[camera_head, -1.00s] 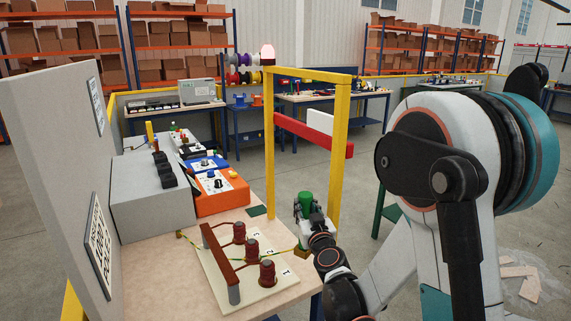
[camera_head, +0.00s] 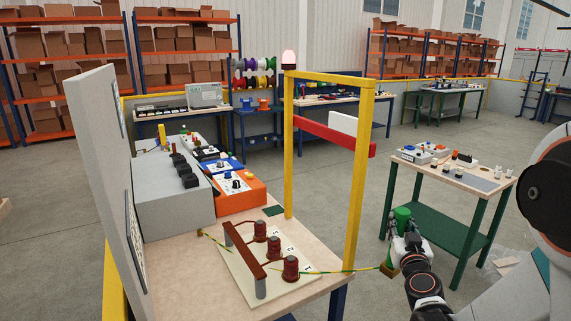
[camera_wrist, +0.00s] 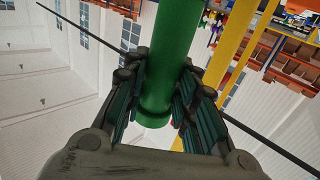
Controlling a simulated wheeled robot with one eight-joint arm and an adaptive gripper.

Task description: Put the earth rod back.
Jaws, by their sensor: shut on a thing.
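The earth rod shows as a green cylinder (camera_head: 402,214) in the head view and as a thick green handle (camera_wrist: 168,60) in the wrist view. My gripper (camera_head: 408,240) is shut on it, with its dark ribbed fingers (camera_wrist: 160,95) on both sides of the handle. It holds the rod off the right edge of the workbench, right of the yellow frame. A yellow-green cable (camera_head: 345,269) runs from the bench towards the rod. The rod's far end is not clear in either view.
The workbench (camera_head: 200,275) carries a board with three dark red posts (camera_head: 273,247) and an orange box (camera_head: 236,192). A yellow frame (camera_head: 356,180) with a red bar stands at its right edge. A green-legged table (camera_head: 455,180) stands at the right. Open floor lies between.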

